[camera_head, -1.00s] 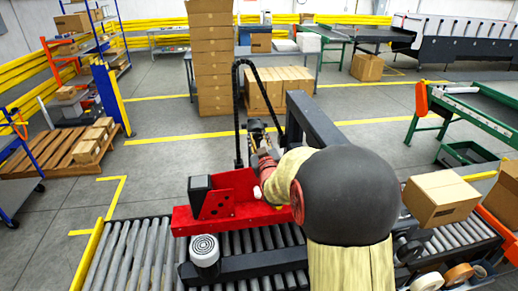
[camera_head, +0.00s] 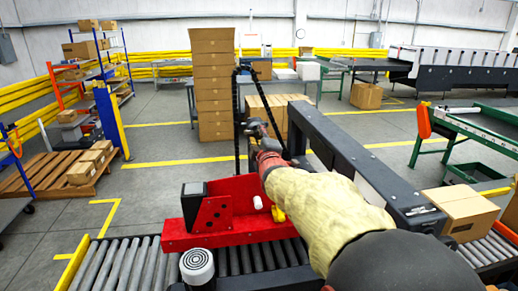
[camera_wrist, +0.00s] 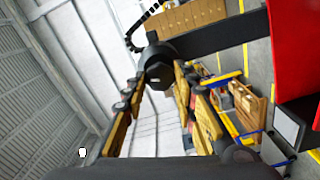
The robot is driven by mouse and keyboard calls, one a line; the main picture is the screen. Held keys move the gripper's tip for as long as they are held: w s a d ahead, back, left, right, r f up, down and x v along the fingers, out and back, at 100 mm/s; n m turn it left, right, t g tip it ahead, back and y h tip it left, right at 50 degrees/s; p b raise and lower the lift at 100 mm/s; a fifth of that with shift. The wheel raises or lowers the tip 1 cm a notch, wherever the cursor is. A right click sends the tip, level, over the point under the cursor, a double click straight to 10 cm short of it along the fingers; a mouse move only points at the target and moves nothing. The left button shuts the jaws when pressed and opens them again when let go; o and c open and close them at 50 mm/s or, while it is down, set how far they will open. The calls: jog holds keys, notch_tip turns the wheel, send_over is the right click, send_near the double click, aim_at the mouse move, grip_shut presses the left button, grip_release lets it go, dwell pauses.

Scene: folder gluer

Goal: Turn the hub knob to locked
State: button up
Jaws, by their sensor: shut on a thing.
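The hub knob (camera_wrist: 158,68) is a dark round piece with a faceted end, between my fingertips in the wrist view. My gripper (camera_wrist: 160,88) has its two yellow-and-black fingers on either side of it and is shut on it. In the head view my gripper (camera_head: 259,132) is at the far side of the red machine carriage (camera_head: 225,211), beside a black upright and cable. There my wrist and gripper hide most of the knob, and its marking cannot be read.
A dark beam (camera_head: 345,150) runs close to the right of my forearm. A roller conveyor (camera_head: 115,262) lies in front, with a white-topped round cap (camera_head: 197,263) on the carriage's near side. A cardboard box (camera_head: 460,213) stands at right. A tall carton stack (camera_head: 213,85) is behind.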

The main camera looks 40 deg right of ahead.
jog(key=shift+f+n+b, duration=0.15)
jog(key=shift+n+b, duration=1.45)
jog(key=shift+b, duration=0.2)
jog(key=o, duration=1.1)
jog(key=shift+s, duration=0.1)
jog(key=v, duration=1.1)
jog(key=shift+s+a, duration=0.2)
jog(key=shift+s, duration=0.15)
